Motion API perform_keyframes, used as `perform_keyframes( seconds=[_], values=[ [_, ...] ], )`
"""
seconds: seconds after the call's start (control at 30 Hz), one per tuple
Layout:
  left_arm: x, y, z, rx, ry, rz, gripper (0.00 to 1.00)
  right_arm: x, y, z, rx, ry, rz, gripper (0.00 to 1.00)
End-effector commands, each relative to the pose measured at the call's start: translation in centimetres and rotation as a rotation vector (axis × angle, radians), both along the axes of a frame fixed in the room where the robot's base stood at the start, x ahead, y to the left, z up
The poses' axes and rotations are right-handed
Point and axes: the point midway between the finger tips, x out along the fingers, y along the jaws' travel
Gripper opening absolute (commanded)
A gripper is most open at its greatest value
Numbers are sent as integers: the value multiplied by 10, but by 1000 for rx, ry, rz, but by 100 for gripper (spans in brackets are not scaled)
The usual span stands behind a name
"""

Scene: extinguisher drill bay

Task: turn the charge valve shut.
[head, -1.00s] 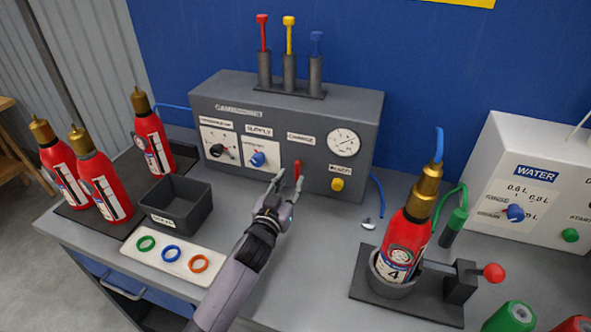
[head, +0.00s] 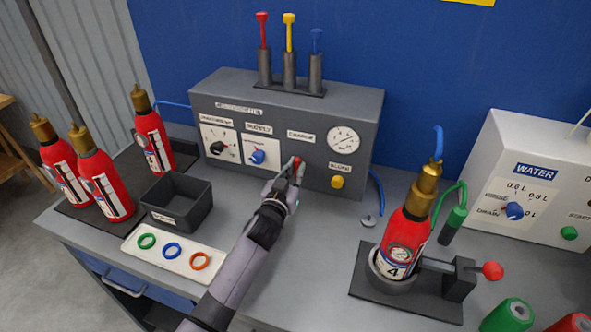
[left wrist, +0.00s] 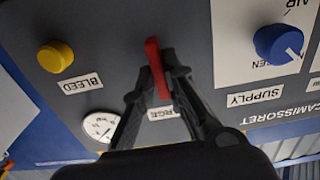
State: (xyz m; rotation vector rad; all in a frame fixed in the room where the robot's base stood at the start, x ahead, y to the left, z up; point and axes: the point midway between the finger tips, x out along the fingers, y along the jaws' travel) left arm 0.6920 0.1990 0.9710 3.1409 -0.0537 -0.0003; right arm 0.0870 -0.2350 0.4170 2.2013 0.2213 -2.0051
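The charge valve is a red lever (head: 297,160) on the grey panel, below the CHARGE label. In the left wrist view, which is upside down, the red lever (left wrist: 156,65) stands near upright with a slight tilt. My left gripper (head: 296,172) is at the lever and hides part of it in the head view. In the left wrist view its two fingers (left wrist: 160,78) flank the lever closely, one on each side, and look closed on it. The right gripper is not in view.
The yellow BLEED knob (head: 337,182) and blue SUPPLY knob (head: 257,157) sit on either side of the lever. A gauge (head: 343,139) is above right. A red extinguisher (head: 402,235) stands in a holder at right. A dark bin (head: 177,203) and a ring tray (head: 135,247) lie left of my arm.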

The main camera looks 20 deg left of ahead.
Motion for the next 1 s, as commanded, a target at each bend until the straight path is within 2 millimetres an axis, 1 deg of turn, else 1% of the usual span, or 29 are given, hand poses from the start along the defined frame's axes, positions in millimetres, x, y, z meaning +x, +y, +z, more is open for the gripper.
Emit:
perform_keyframes(
  seconds=[0.03, 0.13, 0.63, 0.87, 1.0],
  values=[
    [0, 0, 0, 0, 0, 0, 6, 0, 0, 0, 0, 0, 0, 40],
    [0, 0, 0, 0, 0, 0, 0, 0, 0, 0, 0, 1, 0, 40],
    [0, 0, 0, 22, -1, 0, 0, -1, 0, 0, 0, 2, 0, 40],
    [0, -1, 0, 125, -4, 0, 0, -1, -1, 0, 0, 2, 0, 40],
    [0, -1, 0, 236, -8, 0, 0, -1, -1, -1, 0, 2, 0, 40]
  ],
)
